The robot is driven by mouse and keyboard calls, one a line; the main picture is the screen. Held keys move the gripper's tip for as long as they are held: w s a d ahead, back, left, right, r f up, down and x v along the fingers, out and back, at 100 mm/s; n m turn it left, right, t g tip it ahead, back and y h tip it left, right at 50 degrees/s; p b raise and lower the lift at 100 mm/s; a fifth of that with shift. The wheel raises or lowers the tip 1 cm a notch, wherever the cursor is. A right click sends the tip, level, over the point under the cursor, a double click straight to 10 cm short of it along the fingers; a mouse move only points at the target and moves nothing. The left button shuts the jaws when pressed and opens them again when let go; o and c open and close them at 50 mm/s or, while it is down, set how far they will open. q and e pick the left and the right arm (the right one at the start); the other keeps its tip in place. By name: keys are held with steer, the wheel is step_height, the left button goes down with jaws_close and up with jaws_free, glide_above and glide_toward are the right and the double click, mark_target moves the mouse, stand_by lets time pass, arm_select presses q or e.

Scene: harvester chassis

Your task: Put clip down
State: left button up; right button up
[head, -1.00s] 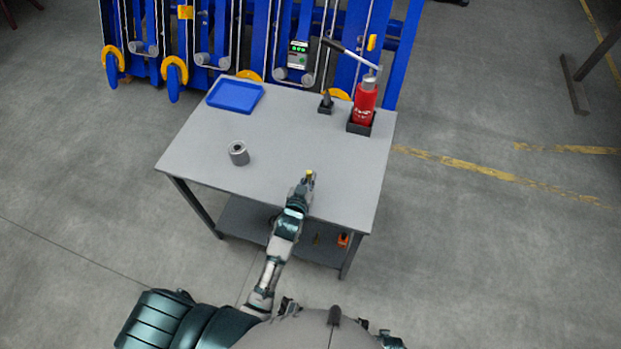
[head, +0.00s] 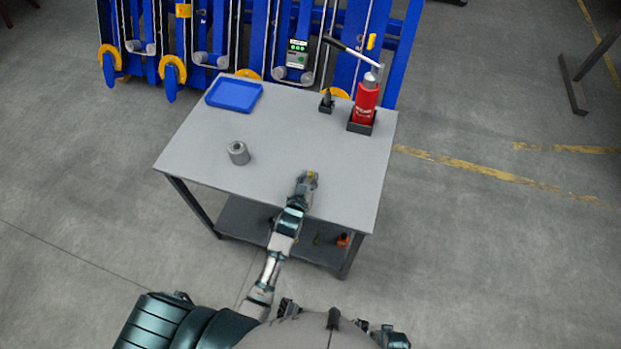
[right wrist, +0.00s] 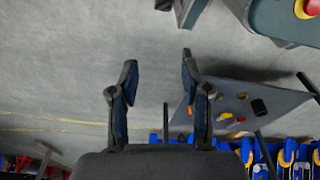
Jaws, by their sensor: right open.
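A small yellowish piece, which looks like the clip (head: 310,175), is at the fingertips of my left gripper (head: 307,180), close to the near edge of the grey table (head: 215,140). The fingers are on either side of it. The view is too small to tell whether they grip it or whether it touches the tabletop. My right gripper (right wrist: 158,72) is open and empty in the right wrist view, with bare floor behind its fingers. The right gripper cannot be made out in the head view.
A grey cylinder (head: 239,153) stands on the table's left half. A blue tray (head: 234,95) lies at the back left. A red bottle-shaped tool (head: 366,102) stands in a black holder at the back right, beside a small dark item (head: 326,102). The table's middle is clear.

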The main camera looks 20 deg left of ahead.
arm_select(q)
steer(key=shift+s+a, duration=0.1)
steer(key=shift+s, duration=0.05)
steer(key=v, duration=0.3)
steer(key=p+v, duration=0.1)
steer(key=v, duration=0.7)
steer(key=shift+d+r, duration=0.1)
steer(key=shift+d, duration=0.2)
steer(key=shift+s+a+r, duration=0.1)
steer(key=shift+s+a, duration=0.1)
steer(key=shift+s, duration=0.15)
arm_select(e)
steer(key=s+f, duration=0.2)
steer(key=f, duration=0.1)
steer(key=shift+s+d, duration=0.15)
steer(key=shift+s, duration=0.15)
arm_select(q)
steer(key=shift+d, duration=0.15)
arm_select(e)
steer(key=shift+d, duration=0.1)
